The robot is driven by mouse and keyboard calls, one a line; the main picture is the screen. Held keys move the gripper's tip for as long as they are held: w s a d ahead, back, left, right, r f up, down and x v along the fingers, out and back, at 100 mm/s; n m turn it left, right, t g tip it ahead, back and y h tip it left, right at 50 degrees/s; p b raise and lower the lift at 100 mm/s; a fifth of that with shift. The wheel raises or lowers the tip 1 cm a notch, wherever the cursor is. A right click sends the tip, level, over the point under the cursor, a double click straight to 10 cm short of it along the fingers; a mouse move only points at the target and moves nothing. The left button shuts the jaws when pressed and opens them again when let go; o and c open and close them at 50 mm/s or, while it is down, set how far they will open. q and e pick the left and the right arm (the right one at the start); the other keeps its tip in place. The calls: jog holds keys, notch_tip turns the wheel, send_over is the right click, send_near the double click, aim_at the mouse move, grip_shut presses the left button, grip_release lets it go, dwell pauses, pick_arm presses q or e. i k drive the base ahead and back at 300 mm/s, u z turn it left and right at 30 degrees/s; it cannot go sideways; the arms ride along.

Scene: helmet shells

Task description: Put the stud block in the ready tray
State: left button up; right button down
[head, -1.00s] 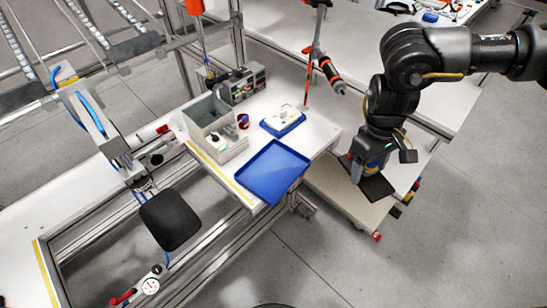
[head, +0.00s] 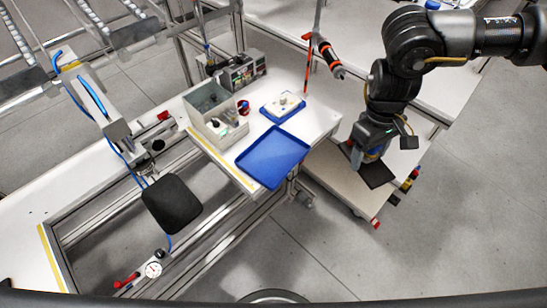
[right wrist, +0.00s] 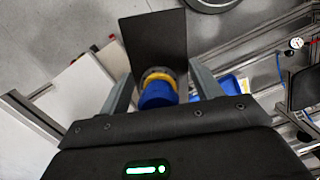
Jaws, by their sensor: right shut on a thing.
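My right gripper (head: 366,158) is shut on a blue round stud with a yellow ring, which I take to be the stud block (right wrist: 158,95). In the right wrist view the stud sits between the two fingers, with a dark flat plate (right wrist: 153,40) beyond it. The plate also shows below the gripper in the head view (head: 378,174). The gripper is to the right of the white bench, apart from the trays. A blue shallow tray (head: 272,158), seemingly the ready tray, lies empty at the bench's front right corner. My left gripper is not in view.
A smaller blue tray (head: 273,117) with a pale block (head: 284,103) lies behind the large tray. A grey bin (head: 212,105) stands to its left. A low cart (head: 335,182) is below my right gripper. An orange-and-black tool (head: 330,58) hangs behind.

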aim_at(279, 152)
jog(key=k, duration=0.5)
jog(key=z, duration=1.6)
jog(key=i, duration=0.6)
jog(key=u, duration=2.3)
jog(key=i, duration=0.5)
jog(key=u, duration=0.1)
